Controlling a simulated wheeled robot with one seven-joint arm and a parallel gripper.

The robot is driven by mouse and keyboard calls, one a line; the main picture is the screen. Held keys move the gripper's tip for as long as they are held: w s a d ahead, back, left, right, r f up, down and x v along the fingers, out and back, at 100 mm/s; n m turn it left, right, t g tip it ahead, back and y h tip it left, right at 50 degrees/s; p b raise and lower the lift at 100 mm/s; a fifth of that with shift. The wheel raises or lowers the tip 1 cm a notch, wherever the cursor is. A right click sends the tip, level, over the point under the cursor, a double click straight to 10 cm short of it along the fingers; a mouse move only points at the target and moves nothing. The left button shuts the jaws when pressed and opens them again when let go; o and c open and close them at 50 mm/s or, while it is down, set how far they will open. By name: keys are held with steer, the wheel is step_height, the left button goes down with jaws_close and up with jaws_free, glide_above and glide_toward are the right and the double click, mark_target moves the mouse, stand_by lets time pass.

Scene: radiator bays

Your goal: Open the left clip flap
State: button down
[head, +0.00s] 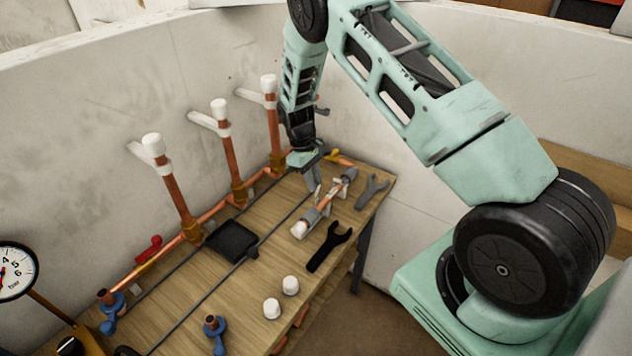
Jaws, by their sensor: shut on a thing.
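A short copper pipe piece (328,208) lies slanted on the wooden bench, with a white end (299,229) toward the front. Grey clips hold it: the left clip (311,216) near the white end and the right clip (350,175) farther back. My gripper (315,192) reaches down from above beside the pipe, just behind the left clip. It is shut on a small part there, which looks like the left clip flap. The fingertips are small and partly merge with the clip, so the flap's angle cannot be told.
A black wrench (329,246) and a grey wrench (372,190) lie right of the pipe. Two white caps (281,298), a black tray (232,241) and blue-handled valves (214,330) are on the bench (190,301). Upright copper pipes (178,198) line the wall behind.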

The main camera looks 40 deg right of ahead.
stand_by(0.3)
steer(key=c, duration=1.3)
jaws_free()
steer(key=shift+r, duration=0.1)
steer(key=b+v, duration=0.3)
steer(key=v, duration=0.9)
steer(key=shift+w+a, duration=0.1)
steer(key=shift+c, duration=0.3)
